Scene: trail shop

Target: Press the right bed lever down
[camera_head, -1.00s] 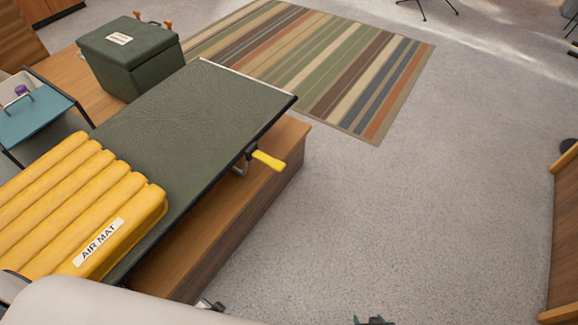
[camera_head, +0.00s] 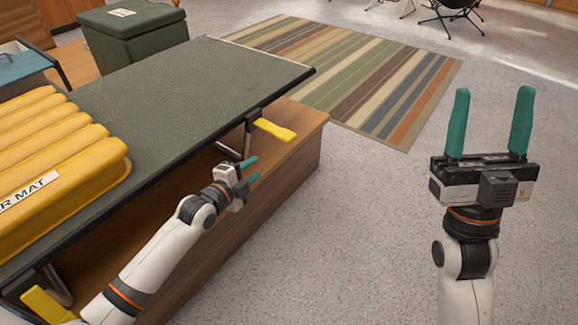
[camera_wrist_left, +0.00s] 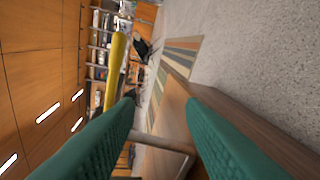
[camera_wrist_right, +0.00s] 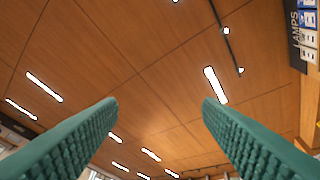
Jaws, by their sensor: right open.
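The green camp bed (camera_head: 165,85) has two yellow levers on its near long side. The right lever (camera_head: 275,130) sticks out near the far corner, on a grey metal bracket (camera_head: 240,142). The other lever (camera_head: 45,305) is at the lower left. My left gripper (camera_head: 254,170), with teal fingers, is open and empty, just below and short of the right lever. In the left wrist view the lever (camera_wrist_left: 116,72) stands beyond the left finger, apart from it as far as I can tell. My right gripper (camera_head: 491,95) is open and empty, pointing up over the floor.
A yellow air mat (camera_head: 60,165) lies on the bed's left part. The bed stands over a wooden platform (camera_head: 290,155). A green box (camera_head: 135,38) is behind it. A striped rug (camera_head: 350,75) and clear grey floor (camera_head: 350,230) lie to the right.

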